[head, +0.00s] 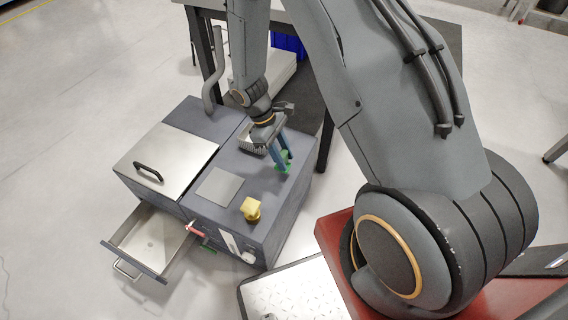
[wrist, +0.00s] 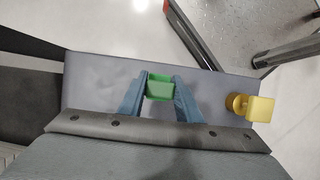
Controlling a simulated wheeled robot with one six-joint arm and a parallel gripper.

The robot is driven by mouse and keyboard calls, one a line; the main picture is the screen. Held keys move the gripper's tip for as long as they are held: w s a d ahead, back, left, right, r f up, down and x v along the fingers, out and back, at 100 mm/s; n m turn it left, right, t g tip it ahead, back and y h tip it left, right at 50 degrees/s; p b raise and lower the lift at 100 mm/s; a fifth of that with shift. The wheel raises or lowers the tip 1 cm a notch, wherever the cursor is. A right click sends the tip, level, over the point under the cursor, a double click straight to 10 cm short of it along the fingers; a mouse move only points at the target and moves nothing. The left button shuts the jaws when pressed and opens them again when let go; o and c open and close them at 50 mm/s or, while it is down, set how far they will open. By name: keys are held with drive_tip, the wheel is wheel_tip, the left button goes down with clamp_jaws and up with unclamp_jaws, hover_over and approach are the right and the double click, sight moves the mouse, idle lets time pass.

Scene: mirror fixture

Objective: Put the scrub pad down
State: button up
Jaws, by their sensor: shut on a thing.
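My gripper (head: 285,160) points down over the right part of the dark grey fixture (head: 285,200), near its back right edge. Its blue fingers are shut on the green scrub pad (head: 281,168). In the wrist view the pad (wrist: 160,88) sits between the two fingertips of my gripper (wrist: 159,92), with the grey top around it. The pad is at or just above the top; I cannot tell whether it touches. The fingers hide part of the pad in the head view.
A flat square plate (head: 220,187) and a yellow block on a round stem (head: 251,209) are on the top. A lid with a black handle (head: 165,160) is at left, above an open drawer (head: 150,240). A table stands behind.

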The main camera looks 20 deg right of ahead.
drive_tip(key=shift+f, duration=1.7)
drive_tip(key=shift+f, duration=0.1)
drive_tip(key=o, duration=1.1)
drive_tip(key=v, duration=1.2)
drive_tip(key=s+r+m+t+y, duration=0.1)
drive_tip(key=s+r+m, duration=0.15)
drive_tip(key=r, duration=0.55)
drive_tip(key=s+r+m+y, duration=0.15)
drive_tip(key=s+r, duration=0.25)
drive_tip(key=r, duration=0.5)
drive_tip(key=s+r+m, duration=0.1)
drive_tip(key=s+r, duration=0.1)
drive_tip(key=s, duration=0.2)
drive_tip(key=s+a+r+m+t, duration=0.1)
drive_tip(key=s+r, duration=0.2)
drive_tip(key=s, duration=0.1)
drive_tip(key=s+r+m+t+y, duration=0.1)
drive_tip(key=s+r+m, duration=0.1)
drive_tip(key=s, duration=0.2)
drive_tip(key=shift+a+r, duration=0.2)
drive_tip(key=shift+r, duration=0.15)
